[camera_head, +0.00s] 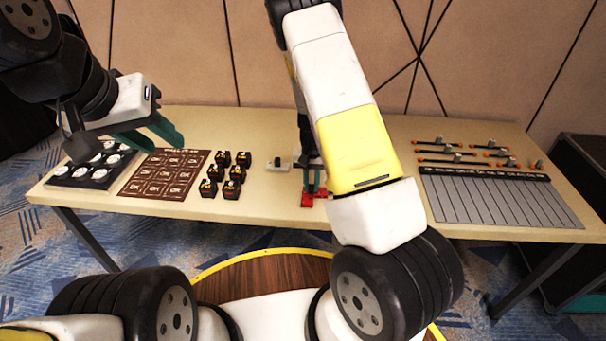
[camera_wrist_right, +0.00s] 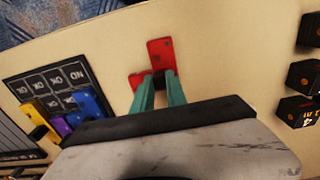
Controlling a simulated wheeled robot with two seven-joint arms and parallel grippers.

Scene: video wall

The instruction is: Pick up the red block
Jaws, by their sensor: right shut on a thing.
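The red block (camera_head: 307,201) is low over or on the table near its front edge, partly hidden by my right gripper's fingers. In the right wrist view the red block (camera_wrist_right: 160,52) shows a long part and a smaller part, with the teal fingertips against it. My right gripper (camera_wrist_right: 159,88) is shut on it; in the head view this gripper (camera_head: 315,186) is partly covered by my arm. I cannot tell whether the block touches the table. My left gripper (camera_head: 167,147) is open and empty above the left part of the table.
A brown grid board (camera_head: 163,174) and several dark cubes (camera_head: 232,172) lie left of the red block. A dark tray with white discs (camera_head: 92,170) is far left. A striped board (camera_head: 500,200) and orange sliders (camera_head: 450,159) are right. Yellow (camera_wrist_right: 34,112) and blue (camera_wrist_right: 92,104) blocks show in the wrist view.

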